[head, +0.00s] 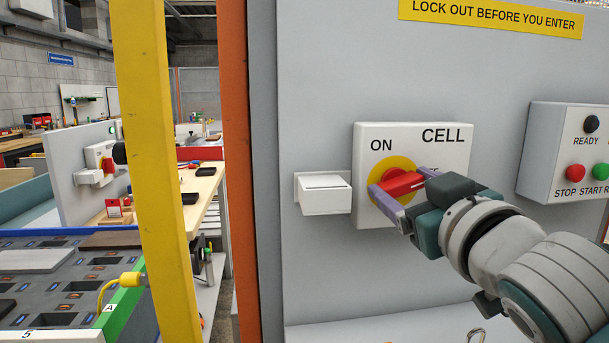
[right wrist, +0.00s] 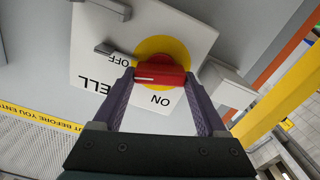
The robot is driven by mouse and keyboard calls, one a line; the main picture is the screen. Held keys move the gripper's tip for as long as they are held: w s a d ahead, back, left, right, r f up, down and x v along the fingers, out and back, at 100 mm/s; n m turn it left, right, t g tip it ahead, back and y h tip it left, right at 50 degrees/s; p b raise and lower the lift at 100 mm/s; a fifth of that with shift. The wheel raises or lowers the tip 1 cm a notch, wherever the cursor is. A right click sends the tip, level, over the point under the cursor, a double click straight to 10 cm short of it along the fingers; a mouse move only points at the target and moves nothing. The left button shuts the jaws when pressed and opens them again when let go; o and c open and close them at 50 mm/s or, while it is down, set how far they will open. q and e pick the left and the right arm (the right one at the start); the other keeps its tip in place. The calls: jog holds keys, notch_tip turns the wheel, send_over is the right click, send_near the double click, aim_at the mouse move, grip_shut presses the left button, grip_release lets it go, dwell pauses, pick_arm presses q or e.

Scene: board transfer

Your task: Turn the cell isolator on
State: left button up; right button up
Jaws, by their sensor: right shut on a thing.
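The cell isolator is a white box (head: 448,157) marked CELL on a grey panel, with a yellow disc (head: 378,170) and a red handle (head: 403,184). ON is printed at its upper left; the OFF label at the right is mostly hidden behind my gripper. My right gripper (head: 402,182) is shut on the red handle, one finger on each side. In the right wrist view the handle (right wrist: 160,77) lies level between the fingers. Its white mark is at the left end, and OFF and ON both show. My left gripper is not in view.
A white block (head: 323,195) juts out just left of the isolator. A button box (head: 565,152) with READY, STOP and START hangs to the right. A yellow post (head: 160,150) and an orange post (head: 238,150) stand at the left. A yellow lockout sign (head: 490,17) is above.

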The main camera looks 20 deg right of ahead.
jog(key=n+p, duration=0.1)
jog(key=n, duration=0.2)
jog(key=shift+n, duration=0.4)
jog(key=n, duration=0.3)
jog(key=shift+a+n+p, duration=0.15)
jog(key=shift+n+p, duration=0.15)
jog(key=shift+p, duration=0.1)
jog(key=n, duration=0.6)
jog(key=shift+f+p, duration=0.15)
jog(key=shift+p, duration=0.25)
jog(key=shift+n, duration=0.7)
jog(key=o, duration=1.3)
